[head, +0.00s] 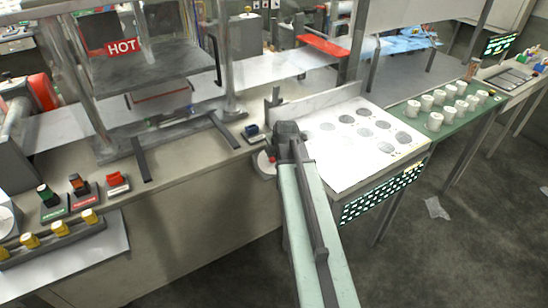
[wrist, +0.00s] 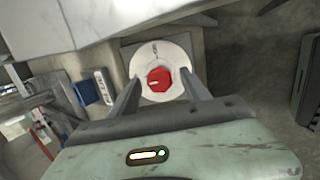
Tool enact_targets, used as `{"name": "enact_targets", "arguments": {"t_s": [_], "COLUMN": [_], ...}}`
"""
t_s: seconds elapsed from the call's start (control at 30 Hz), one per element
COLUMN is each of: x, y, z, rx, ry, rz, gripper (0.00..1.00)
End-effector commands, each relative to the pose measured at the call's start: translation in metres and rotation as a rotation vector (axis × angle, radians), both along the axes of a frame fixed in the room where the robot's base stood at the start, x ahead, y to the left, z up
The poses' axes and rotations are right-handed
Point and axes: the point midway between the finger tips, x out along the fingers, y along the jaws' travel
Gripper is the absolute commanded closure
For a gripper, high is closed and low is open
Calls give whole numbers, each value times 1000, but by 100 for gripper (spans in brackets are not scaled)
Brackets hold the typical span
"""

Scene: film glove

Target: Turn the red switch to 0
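A round red knob (wrist: 159,79) sits in the middle of a white dial plate (wrist: 146,57) in the wrist view. A pale mark shows on the knob's left side; dark markings on the plate's upper part are too small to read. In the head view the dial plate (head: 263,165) is on the front of the bench, partly hidden by my arm. My gripper (wrist: 160,78) is open, with one finger on each side of the knob. Gaps show between the fingers and the knob; I cannot tell if they reach its depth. My gripper also shows in the head view (head: 275,155).
A blue switch (head: 252,131) stands on the bench just above the dial; it shows in the wrist view (wrist: 84,93). A red rocker (head: 117,179) and other controls are at left. A white panel with grey discs (head: 360,172) is right of my arm.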

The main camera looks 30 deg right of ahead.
Motion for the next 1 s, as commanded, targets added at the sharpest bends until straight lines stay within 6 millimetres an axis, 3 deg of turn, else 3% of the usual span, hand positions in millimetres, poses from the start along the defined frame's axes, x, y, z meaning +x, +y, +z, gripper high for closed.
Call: {"name": "enact_targets", "arguments": {"t_s": [0.17,0.5,1.0], "x": [-6,-36,-39], "y": [2,10,10], "z": [13,67,67], "rx": [0,0,0], "ry": [0,0,0], "rz": [0,0,0], "gripper": [45,45,45]}}
